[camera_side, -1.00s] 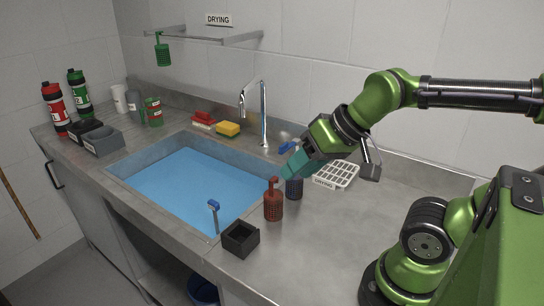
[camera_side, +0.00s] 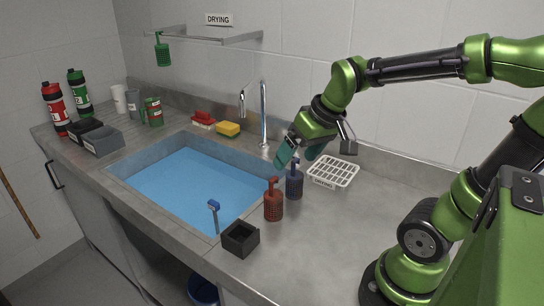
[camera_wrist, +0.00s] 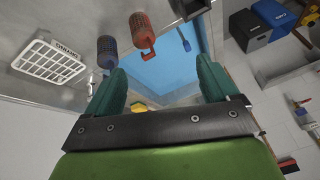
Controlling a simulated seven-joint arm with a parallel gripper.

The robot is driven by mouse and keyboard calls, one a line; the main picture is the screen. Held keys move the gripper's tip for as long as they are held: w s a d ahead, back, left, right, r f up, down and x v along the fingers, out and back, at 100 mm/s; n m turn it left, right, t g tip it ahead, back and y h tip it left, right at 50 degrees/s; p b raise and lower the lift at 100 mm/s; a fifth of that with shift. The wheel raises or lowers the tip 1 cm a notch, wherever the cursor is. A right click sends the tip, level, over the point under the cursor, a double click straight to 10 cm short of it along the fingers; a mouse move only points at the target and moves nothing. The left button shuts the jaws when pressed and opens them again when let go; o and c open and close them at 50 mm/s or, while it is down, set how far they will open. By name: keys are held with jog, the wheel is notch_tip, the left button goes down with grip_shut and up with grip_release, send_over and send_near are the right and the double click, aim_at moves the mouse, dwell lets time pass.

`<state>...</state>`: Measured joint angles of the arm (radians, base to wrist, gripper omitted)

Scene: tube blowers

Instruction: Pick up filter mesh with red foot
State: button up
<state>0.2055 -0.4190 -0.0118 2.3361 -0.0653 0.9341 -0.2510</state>
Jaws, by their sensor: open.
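A separate red foot cannot be made out. It also shows in the wrist view (camera_wrist: 139,25) at the top centre, ahead of the fingers. My gripper (camera_side: 301,156) is open and empty, above and behind the red mesh in the side view. Its teal fingers stand wide apart in the wrist view (camera_wrist: 162,82), apart from the mesh.
A black open box (camera_side: 240,239) stands in front. The water-filled sink (camera_side: 190,190) is left, a white drying rack (camera_side: 334,172) right, the tap (camera_side: 263,115) behind.

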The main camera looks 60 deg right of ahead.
jog(key=w+d+n, duration=0.2)
jog(key=d+n, duration=0.1)
send_near(274, 194)
jog(key=w+a+f, duration=0.1)
jog(key=w, duration=0.1)
jog(key=shift+n+g+h, duration=0.3)
jog(key=shift+x, duration=3.3)
jog(key=shift+s+d, duration=0.1)
jog(key=shift+d, duration=0.05)
jog(key=c, duration=1.4)
